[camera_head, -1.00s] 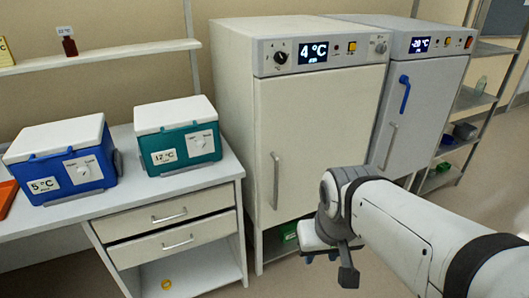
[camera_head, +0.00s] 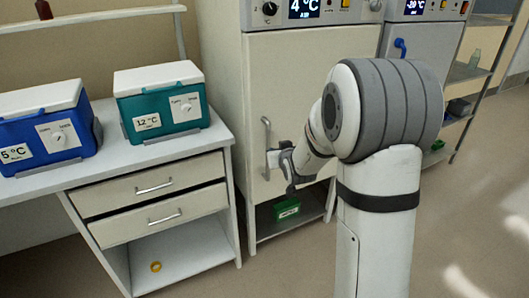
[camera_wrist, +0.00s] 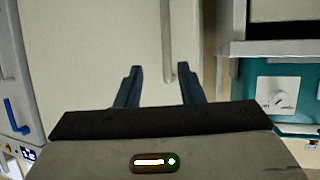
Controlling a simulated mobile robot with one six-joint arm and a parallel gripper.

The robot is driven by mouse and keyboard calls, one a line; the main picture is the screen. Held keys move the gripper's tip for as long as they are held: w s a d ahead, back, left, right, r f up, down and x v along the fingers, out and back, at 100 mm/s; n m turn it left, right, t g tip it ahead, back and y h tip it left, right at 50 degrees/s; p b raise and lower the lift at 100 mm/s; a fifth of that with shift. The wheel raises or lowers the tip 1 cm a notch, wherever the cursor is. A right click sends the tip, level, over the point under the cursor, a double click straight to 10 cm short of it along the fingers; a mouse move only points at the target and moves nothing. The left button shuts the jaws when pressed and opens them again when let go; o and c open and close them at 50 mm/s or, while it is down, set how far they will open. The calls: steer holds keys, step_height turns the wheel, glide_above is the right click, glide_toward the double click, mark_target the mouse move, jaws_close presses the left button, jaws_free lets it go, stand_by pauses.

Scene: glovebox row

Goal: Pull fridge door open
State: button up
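The 4 °C fridge (camera_head: 222,60) stands in the middle of the head view, and its cream door (camera_head: 315,75) is shut. Its grey vertical handle (camera_head: 266,135) is near the door's left edge. My gripper (camera_head: 276,160) is at the lower part of this handle. In the wrist view my gripper (camera_wrist: 161,75) has its two dark fingers apart. The handle (camera_wrist: 167,35) shows between them in the picture, nearer the right finger. Whether a finger touches it I cannot tell. My arm hides the lower right of the door.
A -20 °C unit with a blue handle (camera_head: 401,48) stands right of the fridge. A bench (camera_head: 190,150) with a blue cooler (camera_head: 45,130) and a teal cooler (camera_head: 160,108) is on the left. A green box (camera_head: 287,208) sits below the fridge. Floor is clear at right.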

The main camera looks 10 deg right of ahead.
steer(key=w+f+t+y+b, duration=0.2)
steer(key=w+f+t+b, duration=0.2)
steer(key=w+f, duration=0.4)
steer(key=w+a+f, duration=0.1)
steer(key=w, duration=0.5)
steer(key=shift+w+a+n+p, duration=0.25)
steer(key=shift+a+n+p, duration=0.05)
steer(key=shift+c, duration=0.3)
jaws_close()
